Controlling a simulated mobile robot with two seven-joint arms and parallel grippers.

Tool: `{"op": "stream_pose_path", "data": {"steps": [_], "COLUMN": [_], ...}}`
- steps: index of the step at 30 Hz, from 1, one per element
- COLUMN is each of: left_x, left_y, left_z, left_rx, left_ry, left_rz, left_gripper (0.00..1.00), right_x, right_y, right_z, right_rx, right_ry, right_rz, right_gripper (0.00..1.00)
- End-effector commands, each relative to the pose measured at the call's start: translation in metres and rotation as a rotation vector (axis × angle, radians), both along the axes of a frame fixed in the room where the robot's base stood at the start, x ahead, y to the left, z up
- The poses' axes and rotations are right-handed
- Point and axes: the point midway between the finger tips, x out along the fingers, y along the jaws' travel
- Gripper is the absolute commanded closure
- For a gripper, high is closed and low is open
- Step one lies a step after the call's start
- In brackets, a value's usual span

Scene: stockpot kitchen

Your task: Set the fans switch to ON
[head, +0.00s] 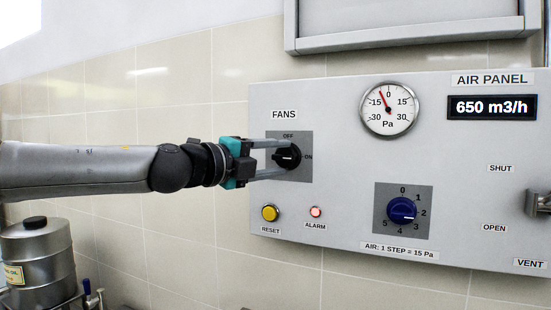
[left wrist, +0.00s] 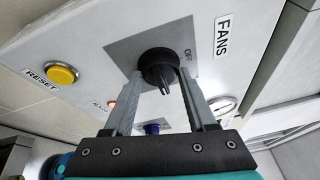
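The fans switch (head: 288,157) is a round black knob on a dark grey plate, with OFF above it and ON at its right. Its handle looks roughly level in the head view, but I cannot tell which mark it points to. My left gripper (head: 284,158) reaches it from the left, with its fingers apart, one above and one below the knob. In the left wrist view the knob (left wrist: 158,66) sits between the fingertips (left wrist: 160,76). A gap shows between the fingers and the narrow handle. Contact with the knob's rim is unclear. My right gripper is not in view.
The yellow reset button (head: 270,213) and red alarm lamp (head: 315,212) are below the switch. A blue air knob (head: 402,211) and a dial (head: 389,110) are to its right. A vent handle (head: 539,203) juts out at the right edge. A steel can (head: 38,262) stands lower left.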

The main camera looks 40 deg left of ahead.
Motion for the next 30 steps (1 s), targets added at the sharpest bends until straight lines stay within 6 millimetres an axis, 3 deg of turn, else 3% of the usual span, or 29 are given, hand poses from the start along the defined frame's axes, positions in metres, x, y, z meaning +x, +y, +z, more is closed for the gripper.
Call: {"op": "stream_pose_path", "data": {"steps": [1,8,20,30], "left_x": [0.0,0.0,-0.006,-0.046], "left_y": [0.001,0.001,0.0,0.004], "left_z": [0.002,0.001,0.001,0.0], "left_rx": [0.008,0.004,0.004,0.005], "left_ry": [-0.004,-0.003,-0.002,-0.005], "left_rz": [0.003,0.001,0.001,0.003], "left_gripper": [0.39,0.13,0.13,0.13], "right_x": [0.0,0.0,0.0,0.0], "right_y": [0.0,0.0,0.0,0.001], "right_z": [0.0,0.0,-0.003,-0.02], "right_rx": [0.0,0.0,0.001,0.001], "right_ry": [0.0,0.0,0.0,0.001], "right_rz": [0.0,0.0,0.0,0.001], "right_gripper": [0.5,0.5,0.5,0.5]}}
